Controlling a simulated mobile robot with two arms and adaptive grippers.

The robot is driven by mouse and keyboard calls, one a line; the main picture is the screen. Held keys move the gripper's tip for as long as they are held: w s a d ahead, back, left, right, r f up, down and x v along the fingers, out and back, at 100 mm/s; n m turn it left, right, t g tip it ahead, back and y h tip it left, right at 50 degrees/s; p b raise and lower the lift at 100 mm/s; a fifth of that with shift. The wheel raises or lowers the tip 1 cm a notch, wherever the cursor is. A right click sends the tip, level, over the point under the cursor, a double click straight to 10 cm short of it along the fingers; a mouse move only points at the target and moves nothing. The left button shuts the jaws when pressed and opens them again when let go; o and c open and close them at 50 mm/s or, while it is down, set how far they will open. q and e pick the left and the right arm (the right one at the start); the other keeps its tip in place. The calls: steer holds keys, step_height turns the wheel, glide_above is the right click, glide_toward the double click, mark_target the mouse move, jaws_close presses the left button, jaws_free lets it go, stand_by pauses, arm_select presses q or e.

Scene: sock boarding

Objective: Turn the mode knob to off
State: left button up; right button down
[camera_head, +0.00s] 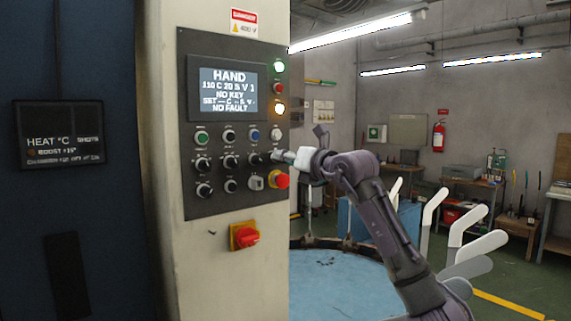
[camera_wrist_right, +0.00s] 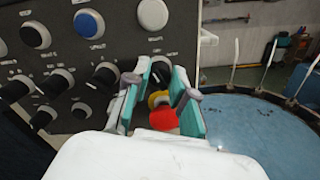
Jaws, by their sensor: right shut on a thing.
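The dark control panel (camera_head: 217,203) stands upright on a pale cabinet, with rows of buttons and knobs. My right gripper (camera_head: 279,156) is at the right end of the upper knob row. In the right wrist view, the teal-padded fingers of the right gripper (camera_wrist_right: 160,94) are on both sides of a black knob (camera_wrist_right: 160,72) and shut on it. I cannot read its label or its pointer position. The display (camera_head: 229,82) reads "HAND", "NO KEY" and "NO FAULT". My left gripper is not in view.
A red mushroom button (camera_head: 281,180) sits just below the gripped knob; in the wrist view it (camera_wrist_right: 163,117) shows between the fingers. Other black knobs (camera_head: 254,159) are close to the left. A red rotary switch (camera_head: 245,236) is lower down. A blue round table (camera_head: 335,285) stands to the right.

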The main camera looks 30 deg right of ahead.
steer(key=shift+m+b, duration=0.45)
steer(key=shift+m, duration=1.55)
steer(key=c, duration=1)
jaws_free()
steer(key=shift+o, duration=0.2)
steer(key=s+d, duration=0.1)
steer(key=s, duration=1.1)
steer(key=shift+f, duration=0.1)
